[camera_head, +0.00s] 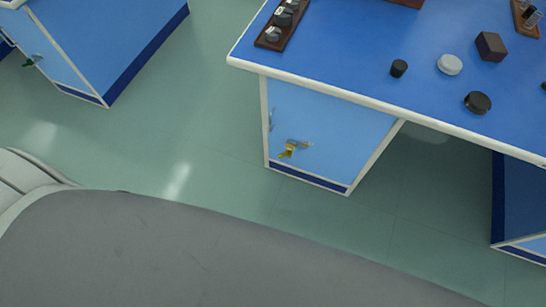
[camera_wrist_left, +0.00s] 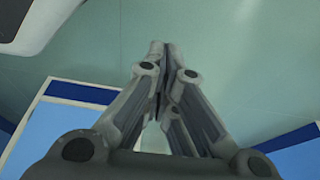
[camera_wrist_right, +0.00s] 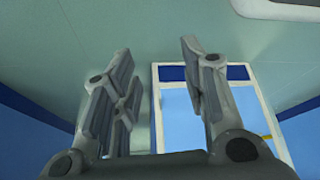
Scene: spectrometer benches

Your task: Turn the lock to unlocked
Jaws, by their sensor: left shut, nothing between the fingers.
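The brass-yellow lock (camera_head: 288,150) is on the light blue door (camera_head: 325,125) of the bench cabinet, low and left, in the head view. It has a small pale part at its right; whether it is turned is too small to tell. My left gripper (camera_wrist_left: 160,52) is shut and empty in the left wrist view, above the floor. My right gripper (camera_wrist_right: 156,50) is open in the right wrist view, with nothing between its fingers. A light blue panel (camera_wrist_right: 178,108) lies beyond it, and a small yellow bit (camera_wrist_right: 267,137) shows right of its fingers. Neither gripper shows in the head view.
The blue bench top (camera_head: 350,55) overhangs the cabinet and holds a black cylinder (camera_head: 398,68), a white disc (camera_head: 450,64), a black disc (camera_head: 478,102) and a brown block (camera_head: 490,46). Another cabinet (camera_head: 75,60) with a green lock (camera_head: 32,61) stands left. Floor between is clear.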

